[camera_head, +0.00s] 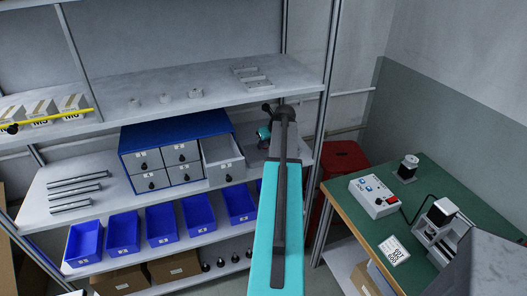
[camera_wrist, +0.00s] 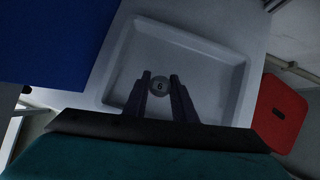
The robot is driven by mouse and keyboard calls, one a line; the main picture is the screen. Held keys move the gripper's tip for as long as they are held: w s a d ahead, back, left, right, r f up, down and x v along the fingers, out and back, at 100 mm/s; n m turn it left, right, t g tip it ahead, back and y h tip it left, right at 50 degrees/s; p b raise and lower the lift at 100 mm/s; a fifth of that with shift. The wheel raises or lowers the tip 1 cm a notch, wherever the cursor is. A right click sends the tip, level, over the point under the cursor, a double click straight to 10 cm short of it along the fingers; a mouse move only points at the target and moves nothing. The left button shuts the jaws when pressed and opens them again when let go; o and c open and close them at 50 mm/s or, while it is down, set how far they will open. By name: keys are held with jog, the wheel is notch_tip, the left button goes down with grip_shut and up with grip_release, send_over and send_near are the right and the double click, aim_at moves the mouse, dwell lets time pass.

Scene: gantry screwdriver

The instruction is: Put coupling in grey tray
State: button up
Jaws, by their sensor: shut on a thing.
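The coupling, a small round grey piece with a dark mark on its face (camera_wrist: 159,86), sits between the fingertips of my gripper (camera_wrist: 160,78) in the wrist view. My gripper is shut on it. Behind it in that view is the grey tray (camera_wrist: 236,92), a shallow rectangular tray with a raised rim. The coupling appears over the tray's near part; its height above the tray floor is unclear. In the head view my arm reaches to the shelf right of the blue drawer cabinet and hides most of the tray area.
The blue cabinet (camera_head: 137,139) stands left of the tray, with one drawer (camera_head: 222,150) pulled out. A shelf post (camera_head: 325,120) and a red stool (camera_wrist: 281,112) are to the right. Small round parts (camera_head: 195,93) lie on the shelf above. A green workbench (camera_head: 440,180) stands at right.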

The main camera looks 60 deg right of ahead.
aim_at(267, 147)
jog(key=shift+f+p, duration=0.6)
jog(key=shift+f, duration=1)
jog(key=shift+f, duration=0.15)
jog(key=o, duration=1.1)
jog(key=shift+b+v, duration=1)
jog(key=shift+v, duration=2.9)
jog(key=shift+w, duration=0.1)
